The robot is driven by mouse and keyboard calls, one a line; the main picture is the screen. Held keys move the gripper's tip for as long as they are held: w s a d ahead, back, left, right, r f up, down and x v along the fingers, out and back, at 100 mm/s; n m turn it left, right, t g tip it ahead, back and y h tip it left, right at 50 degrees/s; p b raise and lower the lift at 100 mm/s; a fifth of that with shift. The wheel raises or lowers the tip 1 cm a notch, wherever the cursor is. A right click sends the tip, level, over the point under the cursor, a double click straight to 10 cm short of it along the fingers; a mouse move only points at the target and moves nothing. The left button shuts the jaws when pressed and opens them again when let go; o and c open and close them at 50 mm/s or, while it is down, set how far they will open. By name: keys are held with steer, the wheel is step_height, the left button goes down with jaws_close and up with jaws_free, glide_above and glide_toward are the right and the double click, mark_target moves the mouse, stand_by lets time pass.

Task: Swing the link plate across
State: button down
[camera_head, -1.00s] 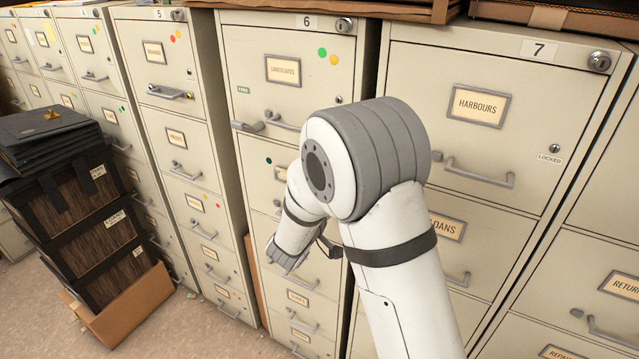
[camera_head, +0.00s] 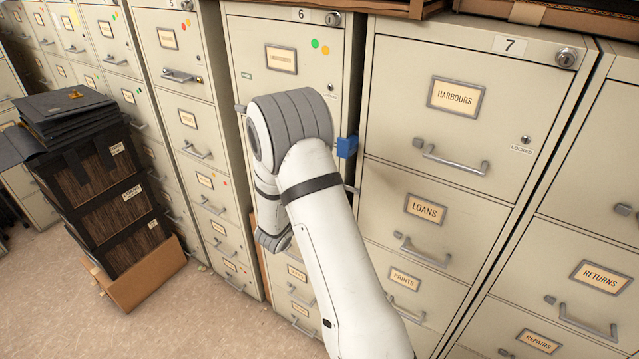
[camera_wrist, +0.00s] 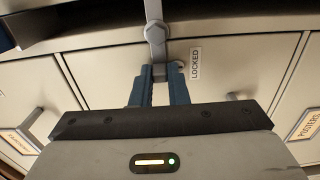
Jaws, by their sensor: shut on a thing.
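The link plate (camera_wrist: 153,10) is a grey metal strip coming down from the top of the wrist view, with a hex bolt head (camera_wrist: 155,30) on it. My gripper (camera_wrist: 160,72) has its two blue fingers closed around the strip's lower end, close against a pale cabinet front. A small part of that end shows between the fingertips; the rest is hidden. In the head view my arm hides most of my gripper. A small blue piece (camera_head: 347,147), probably a finger, shows right of the arm near cabinet 6's right edge.
A LOCKED label (camera_wrist: 195,63) is just right of the fingers. Cabinet 7 (camera_head: 400,90) has protruding drawer handles (camera_head: 450,158) and a key lock (camera_head: 566,57).

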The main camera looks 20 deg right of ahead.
steer(key=c, duration=1.7)
jaws_free()
steer(key=shift+w, duration=0.15)
steer(key=shift+c, duration=0.2)
steer(key=o, duration=0.3)
steer(key=shift+o, duration=0.2)
steer(key=b+v, duration=0.2)
steer(key=v, duration=0.5)
steer(key=shift+s+a, duration=0.3)
